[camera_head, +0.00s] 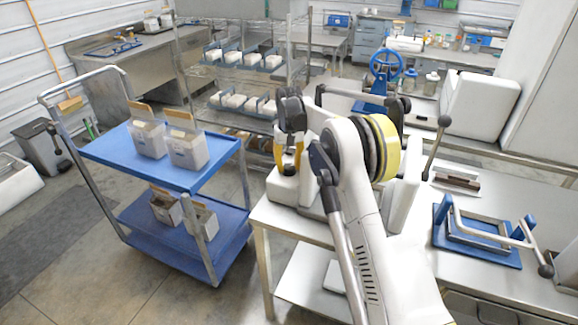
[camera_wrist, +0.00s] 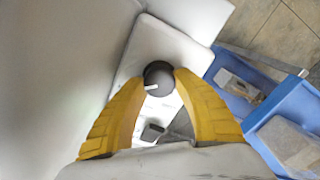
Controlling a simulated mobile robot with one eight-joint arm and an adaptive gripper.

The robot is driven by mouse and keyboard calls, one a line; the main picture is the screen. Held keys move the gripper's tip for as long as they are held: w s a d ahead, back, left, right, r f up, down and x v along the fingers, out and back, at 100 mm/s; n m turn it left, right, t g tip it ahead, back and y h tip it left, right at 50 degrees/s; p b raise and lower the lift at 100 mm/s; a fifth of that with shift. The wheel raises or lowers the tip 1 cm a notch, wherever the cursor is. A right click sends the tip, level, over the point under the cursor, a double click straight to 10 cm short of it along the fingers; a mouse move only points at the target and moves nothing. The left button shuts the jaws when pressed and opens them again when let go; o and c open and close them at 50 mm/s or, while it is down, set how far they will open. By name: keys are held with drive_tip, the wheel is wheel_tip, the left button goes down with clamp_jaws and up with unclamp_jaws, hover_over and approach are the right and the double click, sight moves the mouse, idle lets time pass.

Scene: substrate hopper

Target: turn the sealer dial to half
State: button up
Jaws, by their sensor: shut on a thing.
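The sealer dial (camera_wrist: 159,78) is a dark round knob with a white pointer mark, on the sealer's pale housing (camera_wrist: 185,45). In the wrist view the pointer runs towards the lower left of the knob. My gripper (camera_wrist: 160,80) has yellow fingers, and their tips are closed on the two sides of the dial. In the head view my gripper (camera_head: 288,168) reaches down at the left end of the white sealer (camera_head: 282,188) on the steel bench.
A blue cart (camera_head: 110,158) with several pale boxes stands left of the bench. A blue-based press (camera_head: 475,248) with a lever stands on the bench at right. Wire shelves (camera_head: 245,92) with trays stand behind. Bare floor lies in front of the cart.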

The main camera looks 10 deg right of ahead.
sight(288, 166)
drive_tip(key=n, duration=0.4)
drive_tip(key=shift+a+n+p, duration=0.1)
drive_tip(key=shift+n+p, duration=0.2)
drive_tip(key=shift+s+n, duration=0.1)
drive_tip(key=shift+n, duration=2.4)
drive_tip(key=o, duration=1.2)
wheel_tip(288, 166, up, 12)
